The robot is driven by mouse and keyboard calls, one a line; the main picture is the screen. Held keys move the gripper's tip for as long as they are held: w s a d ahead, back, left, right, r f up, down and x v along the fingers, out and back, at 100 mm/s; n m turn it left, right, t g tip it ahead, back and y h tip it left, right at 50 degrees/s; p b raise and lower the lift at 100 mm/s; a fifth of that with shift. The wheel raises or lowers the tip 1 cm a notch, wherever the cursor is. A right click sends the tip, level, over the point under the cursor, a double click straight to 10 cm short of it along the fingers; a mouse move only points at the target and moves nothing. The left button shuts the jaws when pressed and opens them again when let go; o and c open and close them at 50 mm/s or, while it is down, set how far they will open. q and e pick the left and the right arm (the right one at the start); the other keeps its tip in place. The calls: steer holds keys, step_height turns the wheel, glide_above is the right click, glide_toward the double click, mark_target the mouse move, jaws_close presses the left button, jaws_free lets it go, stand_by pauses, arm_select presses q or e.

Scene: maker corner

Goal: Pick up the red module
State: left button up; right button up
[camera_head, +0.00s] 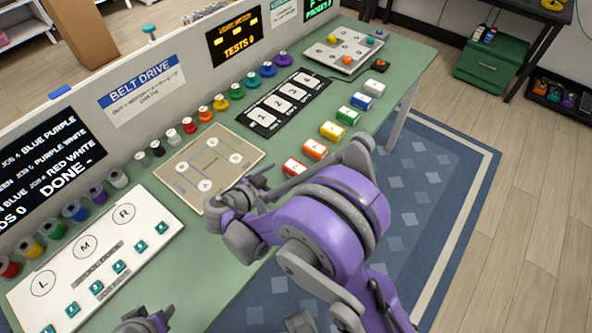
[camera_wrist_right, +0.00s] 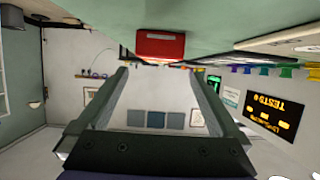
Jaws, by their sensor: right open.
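The red module (camera_head: 293,167) is a small red block with a white label, on the green bench near its front edge. It heads a row of coloured modules. My right gripper (camera_head: 268,188) is just left of and nearer than it in the head view, partly hidden by my purple arm. In the right wrist view, which looks upside down, the red module (camera_wrist_right: 160,45) sits ahead of the open, empty fingers of the right gripper (camera_wrist_right: 158,80), not between them. Part of my left gripper (camera_head: 145,320) shows at the bottom edge; its jaws are unclear.
Orange (camera_head: 314,149), yellow (camera_head: 332,131), green (camera_head: 347,115), blue and white modules continue the row. A beige board (camera_head: 208,165) lies left of my right gripper. A black numbered pad (camera_head: 283,103) and coloured spools stand behind. A white L-M-R panel (camera_head: 90,262) is at left.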

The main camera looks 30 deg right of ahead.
mark_target(294, 169)
steer(key=shift+f+x, duration=0.2)
steer(key=shift+x, duration=1.35)
steer(key=shift+f+x, duration=0.15)
steer(key=shift+x, duration=1.45)
steer(key=shift+s+a, duration=0.15)
steer(key=c, duration=1.1)
